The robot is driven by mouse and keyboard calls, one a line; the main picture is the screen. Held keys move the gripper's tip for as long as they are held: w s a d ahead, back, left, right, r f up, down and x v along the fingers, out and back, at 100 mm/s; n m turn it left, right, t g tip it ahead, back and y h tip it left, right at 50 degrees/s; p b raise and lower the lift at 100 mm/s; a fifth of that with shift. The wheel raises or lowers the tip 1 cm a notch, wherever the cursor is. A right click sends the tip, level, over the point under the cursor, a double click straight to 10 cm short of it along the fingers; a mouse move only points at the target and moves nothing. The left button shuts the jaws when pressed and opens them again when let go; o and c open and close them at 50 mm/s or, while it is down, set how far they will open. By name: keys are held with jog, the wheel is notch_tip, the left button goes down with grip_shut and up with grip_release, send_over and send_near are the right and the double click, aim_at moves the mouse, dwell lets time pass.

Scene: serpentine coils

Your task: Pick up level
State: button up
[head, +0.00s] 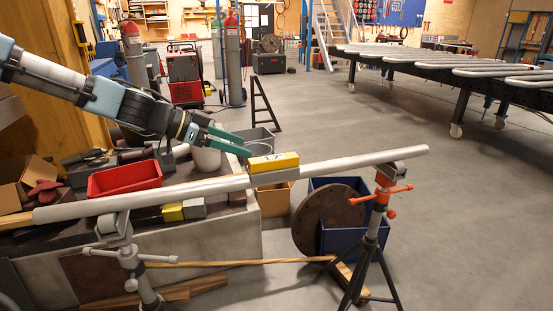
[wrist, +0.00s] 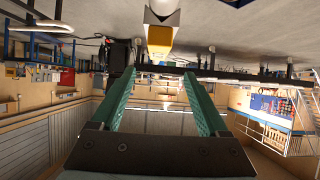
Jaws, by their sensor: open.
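The level (head: 273,162) is a yellow block with dark markings on its top. It rests on a long grey pipe (head: 340,163), right of the pipe's middle. My gripper (head: 246,146) is open and empty, just left of the level and a little above it, with its green fingers pointing towards it. In the wrist view, the yellow level (wrist: 160,38) shows beyond the open fingertips (wrist: 159,73), roughly centred between them and apart from them.
The pipe lies across a grey stand (head: 129,255) and an orange-topped tripod stand (head: 386,180). A workbench behind it carries a red bin (head: 125,179) and a white cylinder (head: 206,159). A blue bin (head: 340,240) and a brown disc (head: 328,217) stand below.

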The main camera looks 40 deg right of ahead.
aim_at(273, 158)
jog(key=x, duration=0.4)
jog(key=shift+s+d, duration=0.15)
jog(key=shift+d, duration=0.2)
jog(key=p+x, duration=0.2)
jog(key=x, duration=0.3)
jog(key=shift+s+f, duration=0.15)
jog(key=shift+s, duration=0.05)
jog(key=shift+d+f, duration=0.2)
jog(key=shift+f, duration=0.05)
jog(key=shift+s, duration=0.1)
jog(key=shift+c, duration=0.2)
grip_shut()
